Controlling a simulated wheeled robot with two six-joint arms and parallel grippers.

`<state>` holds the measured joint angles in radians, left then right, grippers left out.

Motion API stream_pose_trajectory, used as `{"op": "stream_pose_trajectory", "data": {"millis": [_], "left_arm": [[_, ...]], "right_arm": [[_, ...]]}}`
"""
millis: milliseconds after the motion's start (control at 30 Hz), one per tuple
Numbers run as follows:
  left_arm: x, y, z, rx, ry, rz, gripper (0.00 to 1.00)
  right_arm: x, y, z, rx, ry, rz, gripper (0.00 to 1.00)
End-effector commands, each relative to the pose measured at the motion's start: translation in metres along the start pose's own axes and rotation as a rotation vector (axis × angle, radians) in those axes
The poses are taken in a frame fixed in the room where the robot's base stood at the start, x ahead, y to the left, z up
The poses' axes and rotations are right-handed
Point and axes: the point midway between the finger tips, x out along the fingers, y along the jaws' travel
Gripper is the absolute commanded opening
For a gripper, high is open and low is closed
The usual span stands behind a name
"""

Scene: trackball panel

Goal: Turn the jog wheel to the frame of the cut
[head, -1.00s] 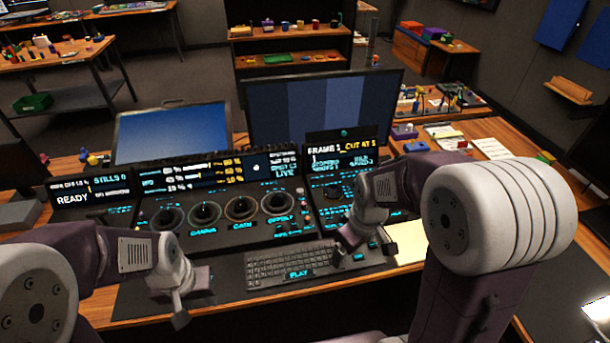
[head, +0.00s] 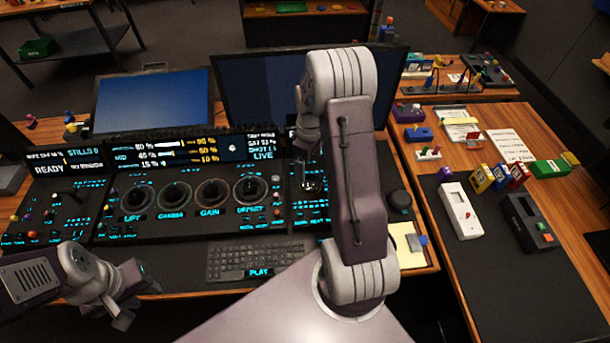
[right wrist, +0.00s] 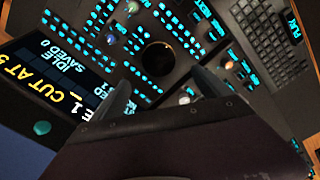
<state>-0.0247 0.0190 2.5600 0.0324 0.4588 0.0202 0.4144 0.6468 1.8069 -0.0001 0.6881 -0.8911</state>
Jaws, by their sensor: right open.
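The jog wheel (right wrist: 157,56) looks like a dark round disc among lit cyan keys in the right wrist view. In the head view my right arm largely hides that part of the panel. My right gripper (right wrist: 160,82) is open, its two dark fingers spread on either side of the wheel's near side; I cannot tell whether they touch it. It also shows in the head view (head: 308,184). The frame screen (right wrist: 50,85) shows "CUT AT 5" and "IDLE", partly cut off. My left gripper (head: 122,302) is low at left, clear of the panel; its jaws are unclear.
Several round dials, such as the gain dial (head: 210,193), lie left of my right arm. A keyboard (head: 255,260) is in front. A black puck-like knob (head: 400,200) and a yellow pad (head: 408,245) are right of it. Small devices stand on the right table.

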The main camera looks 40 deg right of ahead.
Motion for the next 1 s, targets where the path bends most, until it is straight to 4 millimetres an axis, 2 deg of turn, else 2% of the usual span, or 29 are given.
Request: {"op": "stream_pose_trajectory", "data": {"millis": [133,400,500,600,833,867,1000], "left_arm": [[0.001,0.0,0.0,0.0,0.0,0.0,0.36],[-0.001,0.0,0.0,0.0,0.0,0.0,0.36],[-0.001,0.0,0.0,0.0,0.0,0.0,0.36],[-0.001,0.0,0.0,0.0,0.0,0.0,0.36],[-0.001,0.0,0.0,0.0,0.0,0.0,0.36],[-0.001,0.0,0.0,0.0,0.0,0.0,0.36],[-0.001,0.0,0.0,0.0,0.0,0.0,0.36]], "right_arm": [[0.015,-0.001,0.0,-0.001,-0.003,-0.003,0.88],[0.07,-0.002,0.001,-0.001,-0.003,-0.004,0.88],[0.083,-0.001,0.0,-0.001,-0.002,-0.002,0.88],[0.089,-0.001,-0.001,-0.001,0.0,0.0,0.88],[0.091,-0.001,-0.001,-0.001,0.0,0.001,0.88],[0.091,-0.001,-0.001,-0.001,0.0,0.0,0.85],[0.091,-0.001,-0.001,-0.001,0.0,0.0,0.46]]}}
